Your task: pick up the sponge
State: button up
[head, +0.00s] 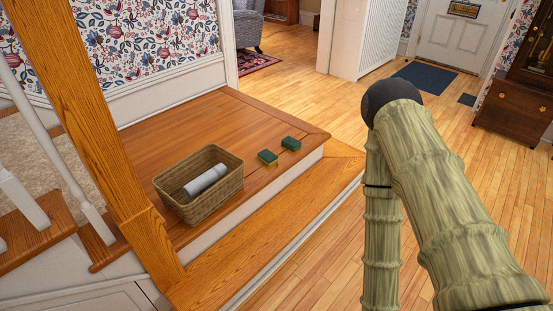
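Two small green blocks that look like sponges lie on the wooden landing. The nearer sponge (268,157) has a dark green top and a yellowish lower edge. The farther sponge (291,143) is a little to its right, close to the landing's right end. They are apart from each other. My bent arm fills the right side of the head view, to the right of both. My gripper is not in view, so its opening and anything in it are hidden.
A wicker basket (224,196) holding a pale cylinder (206,180) stands left of the sponges on the landing (175,125). A thick wooden post (90,110) rises at the left. A lower wooden step (270,245) runs along the front. The wooden floor beyond is open.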

aim_at(267, 157)
jog(key=z, duration=0.55)
jog(key=k, duration=0.65)
jog(key=z, duration=0.6)
jog(key=i, duration=1.2)
jog(key=u, duration=0.9)
jog(key=i, duration=0.95)
jog(key=u, duration=1.25)
jog(key=i, duration=0.3)
jog(key=u, duration=0.25)
